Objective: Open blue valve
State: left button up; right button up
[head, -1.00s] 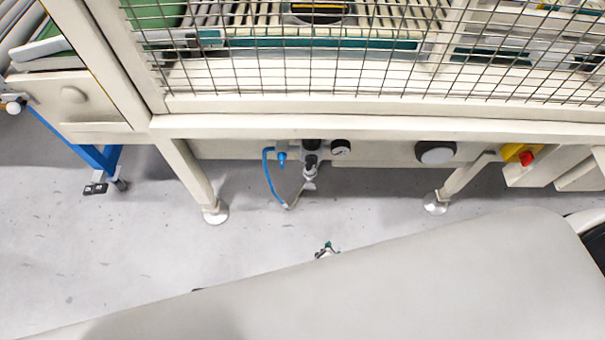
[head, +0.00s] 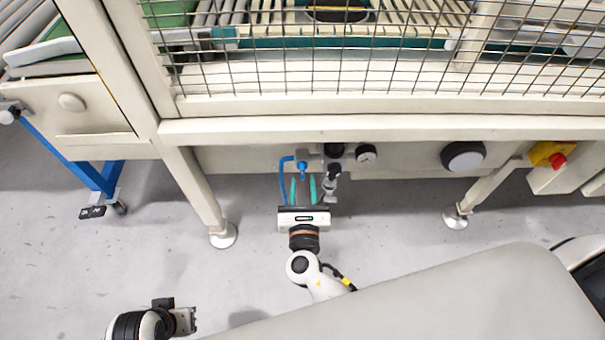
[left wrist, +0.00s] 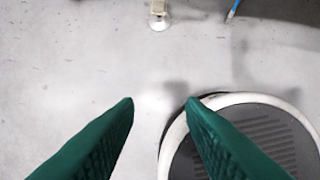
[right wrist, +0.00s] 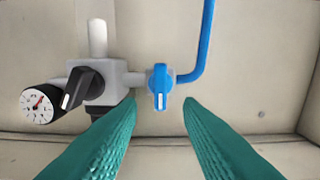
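The blue valve (right wrist: 160,86) sits on a grey fitting, with its handle pointing up and down in the right wrist view. A blue hose (right wrist: 205,45) runs from it. In the head view the valve (head: 302,167) is under the machine's front beam. My right gripper (head: 303,182) is open, its green fingers pointing at the valve. In the right wrist view the valve lies beyond and between the fingertips (right wrist: 160,102), and I see no contact. My left gripper (head: 190,320) is low at the left, and its fingers (left wrist: 162,102) are apart and empty over the floor.
Left of the valve are a black knob (right wrist: 82,88) and a pressure gauge (right wrist: 40,104). A wire mesh guard (head: 340,60) stands above the beam. Machine legs (head: 205,200) stand either side. A red and yellow switch (head: 550,156) is at the right. Floor below is clear.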

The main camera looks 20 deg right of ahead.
aim_at(302, 173)
pick_arm(q)
jog(key=shift+r, duration=0.45)
pick_arm(e)
jog(key=shift+x, duration=2)
jog(key=c, duration=0.7)
